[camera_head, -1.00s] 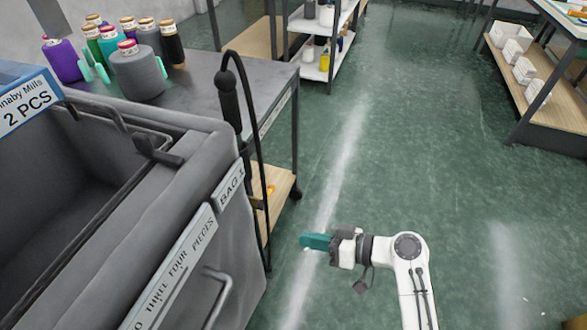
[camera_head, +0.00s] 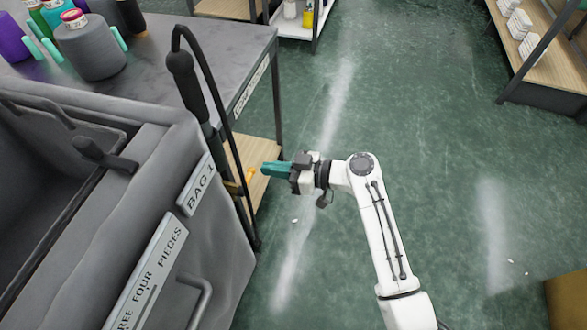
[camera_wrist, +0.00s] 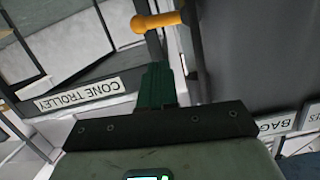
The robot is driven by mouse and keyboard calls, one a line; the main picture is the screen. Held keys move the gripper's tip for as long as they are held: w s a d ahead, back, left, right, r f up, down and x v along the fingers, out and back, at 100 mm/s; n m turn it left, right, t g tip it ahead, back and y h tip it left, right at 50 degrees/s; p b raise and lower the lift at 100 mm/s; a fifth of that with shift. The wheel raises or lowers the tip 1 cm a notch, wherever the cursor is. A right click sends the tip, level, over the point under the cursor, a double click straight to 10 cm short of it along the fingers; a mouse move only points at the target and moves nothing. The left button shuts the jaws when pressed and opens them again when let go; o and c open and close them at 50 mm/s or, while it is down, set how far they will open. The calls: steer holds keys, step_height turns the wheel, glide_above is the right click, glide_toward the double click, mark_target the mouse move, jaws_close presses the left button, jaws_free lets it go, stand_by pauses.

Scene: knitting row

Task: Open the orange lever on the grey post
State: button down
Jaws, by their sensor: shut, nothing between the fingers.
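The orange lever (camera_head: 250,174) shows small at the lower part of the post, beside the bag trolley. In the wrist view the orange lever (camera_wrist: 160,21) lies roughly crosswise at the top, with a rounded knob at its left end. The grey post (camera_wrist: 142,8) shows only in part behind it. My gripper (camera_head: 266,168) has teal fingers pointing left, just right of the lever in the head view. In the wrist view my gripper (camera_wrist: 153,68) is shut and empty, its tips just below the lever with a small gap showing. Whether they touch is hard to tell.
The grey bag trolley (camera_head: 150,170) fills the left, with a black hose (camera_head: 223,105) looping beside it. The table (camera_head: 215,50) with thread cones stands behind. A wooden lower shelf (camera_head: 255,155) is near my fingers.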

mark_target(247, 180)
steer(key=shift+w+a+f+b, duration=0.15)
steer(key=shift+a+f, duration=0.65)
steer(key=shift+f, duration=0.1)
steer(key=shift+w+a+f+b, duration=0.15)
steer(key=shift+a+f, duration=0.65)
steer(key=shift+f, duration=0.05)
